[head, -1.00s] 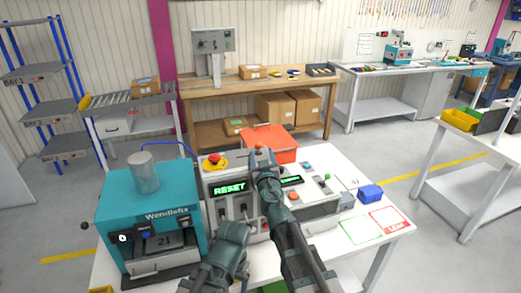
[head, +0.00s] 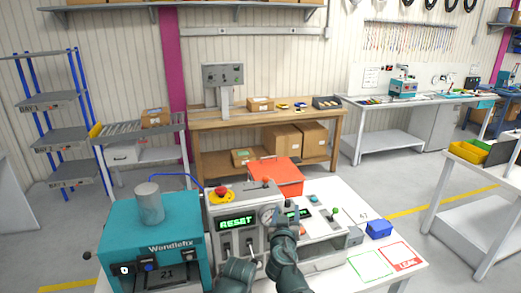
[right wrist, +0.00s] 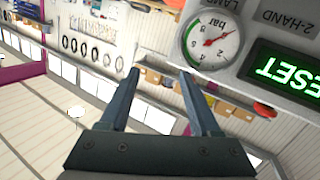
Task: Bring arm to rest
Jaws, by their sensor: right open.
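My right gripper (head: 276,217) is in front of the control box (head: 233,205), covering part of its face beside the round gauge. In the right wrist view its two fingers (right wrist: 160,77) are apart with nothing between them. The gauge (right wrist: 212,40) and the green RESET display (right wrist: 290,72) appear close by there, turned over. The same display shows in the head view (head: 237,223). My left arm (head: 237,275) is low in the head view, in front of the box; its jaws cannot be made out.
A teal Wendlefix machine (head: 152,235) stands left of the box, with a red mushroom button (head: 221,190) on top of the box. An orange-red bin (head: 277,176) is behind it. A blue block (head: 378,228) lies on the white table at right. Green and red outlined fields lie in front.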

